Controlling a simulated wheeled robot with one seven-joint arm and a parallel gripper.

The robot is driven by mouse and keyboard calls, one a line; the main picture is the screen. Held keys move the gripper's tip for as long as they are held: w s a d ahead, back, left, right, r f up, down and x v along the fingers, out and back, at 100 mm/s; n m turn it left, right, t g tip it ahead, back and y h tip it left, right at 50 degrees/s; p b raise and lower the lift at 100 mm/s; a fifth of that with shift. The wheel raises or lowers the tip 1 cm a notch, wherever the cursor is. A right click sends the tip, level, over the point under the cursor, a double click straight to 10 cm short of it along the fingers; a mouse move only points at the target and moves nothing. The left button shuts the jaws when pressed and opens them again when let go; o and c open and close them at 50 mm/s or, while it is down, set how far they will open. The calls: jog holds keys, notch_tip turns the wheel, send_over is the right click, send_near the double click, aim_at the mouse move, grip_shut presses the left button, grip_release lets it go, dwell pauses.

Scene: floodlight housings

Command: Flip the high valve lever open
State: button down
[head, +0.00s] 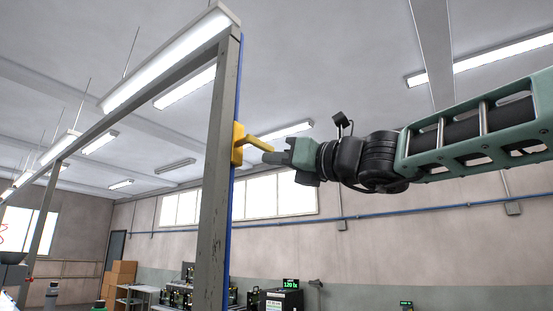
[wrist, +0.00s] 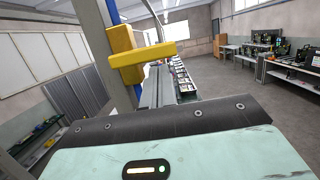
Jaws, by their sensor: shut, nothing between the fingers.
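The yellow valve (head: 238,144) is mounted high on a grey post, on a blue pipe. Its yellow lever (head: 258,144) sticks out to the right, tilted slightly down toward my gripper. In the wrist view the valve body (wrist: 124,55) and its lever (wrist: 150,52) show just past the gripper. My gripper (head: 272,157) is shut and empty, its tip close to the lever's free end. In the wrist view the gripper's housing (wrist: 170,150) fills the lower part and hides the fingertips. I cannot tell whether the tip touches the lever.
The grey post (head: 215,180) carries an overhead beam with lights and stands left of my gripper. Boxes (head: 122,272) and a bench with black housings (head: 185,290) stand low along the back wall. The air right of the post below my arm is free.

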jog(key=shift+w+d+r+n+g+b, duration=0.2)
jog(key=shift+r+n+g+b, duration=0.15)
jog(key=shift+n, duration=0.75)
jog(key=n, duration=0.1)
jog(key=r+n, duration=0.1)
jog(key=n, duration=0.1)
jog(key=n+g+y, duration=0.1)
jog(key=shift+w+d+r+b, duration=0.1)
jog(key=shift+w+r+b, duration=0.1)
jog(key=shift+r+b, duration=0.15)
notch_tip(320, 180, up, 6)
jog(key=s+a+n+g+h+p, duration=0.1)
jog(key=s+a+n+g+p, duration=0.1)
jog(key=n, duration=1.3)
jog(key=shift+s+g+p, duration=0.3)
jog(key=shift+g+p, duration=0.15)
jog(key=shift+g, duration=0.4)
jog(key=shift+f, duration=0.15)
